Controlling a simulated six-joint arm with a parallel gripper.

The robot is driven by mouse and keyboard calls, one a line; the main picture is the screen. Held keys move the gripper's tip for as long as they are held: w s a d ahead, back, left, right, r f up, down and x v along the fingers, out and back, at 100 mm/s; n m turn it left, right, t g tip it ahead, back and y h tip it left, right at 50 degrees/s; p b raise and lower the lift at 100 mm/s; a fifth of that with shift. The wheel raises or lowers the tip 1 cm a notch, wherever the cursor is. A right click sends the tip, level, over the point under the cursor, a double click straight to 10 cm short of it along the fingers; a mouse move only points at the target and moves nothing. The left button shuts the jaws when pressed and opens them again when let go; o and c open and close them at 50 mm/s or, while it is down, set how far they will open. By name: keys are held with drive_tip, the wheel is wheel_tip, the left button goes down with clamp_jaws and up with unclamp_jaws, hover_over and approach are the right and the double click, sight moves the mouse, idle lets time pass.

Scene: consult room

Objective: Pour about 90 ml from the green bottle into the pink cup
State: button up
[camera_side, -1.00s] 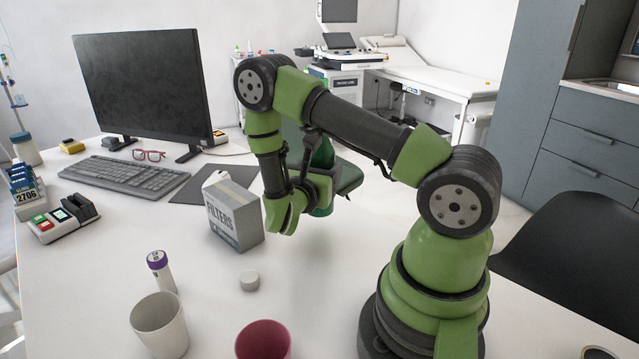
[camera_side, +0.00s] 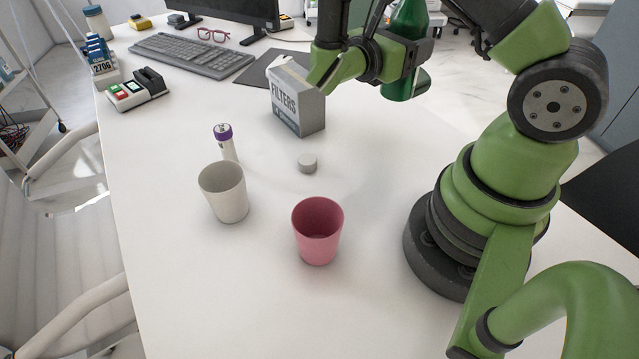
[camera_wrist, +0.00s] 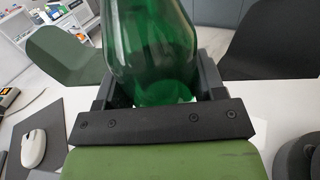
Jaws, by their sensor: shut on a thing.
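The green bottle (camera_side: 402,84) is held by my gripper (camera_side: 400,58), beyond and to the right of the filters box. It looks roughly upright; its top is cut off in the side view. The wrist view shows its green glass (camera_wrist: 150,45) between the black jaws. I cannot tell the liquid level. The pink cup (camera_side: 318,234) stands upright on the white table (camera_side: 250,290), nearer the camera than my gripper and well apart from the bottle. The part of its inside that shows looks empty.
A whitish cup (camera_side: 224,194) stands left of the pink cup. A purple-capped tube (camera_side: 227,146), a small white cap (camera_side: 307,163) and the filters box (camera_side: 296,100) stand behind them. A keyboard (camera_side: 190,54) and card device (camera_side: 138,91) lie farther back. Table front is clear.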

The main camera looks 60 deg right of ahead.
drive_tip(key=s+a+f+m+g+y, duration=0.1)
drive_tip(key=s+a+m+g+y, duration=0.2)
drive_tip(key=a+m+g+y, duration=0.8)
drive_tip(key=s+a+f+m+g+y, duration=0.15)
drive_tip(key=s+a+m+y, duration=0.4)
drive_tip(key=a, duration=1.15)
drive_tip(key=w+a+f+m+t+y, duration=0.1)
drive_tip(key=w+a+m+t+y, duration=0.1)
drive_tip(key=w+y, duration=0.4)
drive_tip(key=w+a+f+m+t+y, duration=0.1)
drive_tip(key=w+a+m+t+y, duration=0.1)
drive_tip(key=w+a+m+y, duration=0.2)
drive_tip(key=w+a+y, duration=0.1)
drive_tip(key=w+y, duration=0.2)
drive_tip(key=w, duration=0.1)
drive_tip(key=shift+w+f+m, duration=0.2)
drive_tip(key=shift+f+m, duration=0.05)
drive_tip(key=shift+m, duration=0.1)
drive_tip(key=shift+r+t, duration=0.15)
drive_tip(key=shift+t, duration=0.1)
